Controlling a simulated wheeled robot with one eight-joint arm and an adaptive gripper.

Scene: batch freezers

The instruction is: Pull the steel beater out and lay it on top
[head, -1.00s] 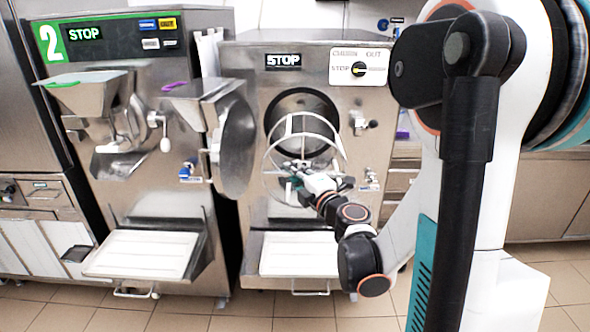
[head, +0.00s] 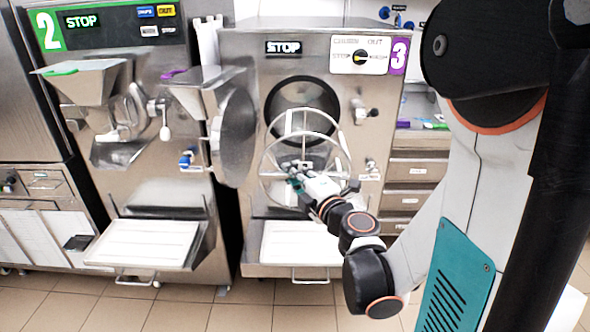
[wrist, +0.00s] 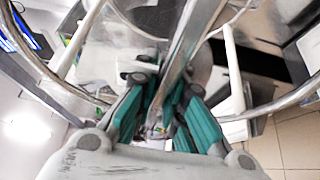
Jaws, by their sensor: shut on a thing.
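The steel beater (head: 338,143), a cage of curved steel bars with pale scraper strips, is held in front of the machine marked 3. Behind it the machine's round dark opening (head: 302,97) shows. My gripper (head: 296,178) is shut on a bar of the beater, at its near side. In the wrist view the teal fingers of my gripper (wrist: 166,112) close around a steel bar, and the curved bars of the beater (wrist: 292,97) spread across the picture. The flat top of machine 3 (head: 300,24) lies above the opening. Whether the beater's far end is clear of the opening I cannot tell.
The round steel door (head: 236,138) with its hopper stands swung open to the left of the beater. Machine 2 (head: 100,75) stands further left. A white tray shelf (head: 300,243) juts out below the beater. Drawers (head: 412,170) are to the right.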

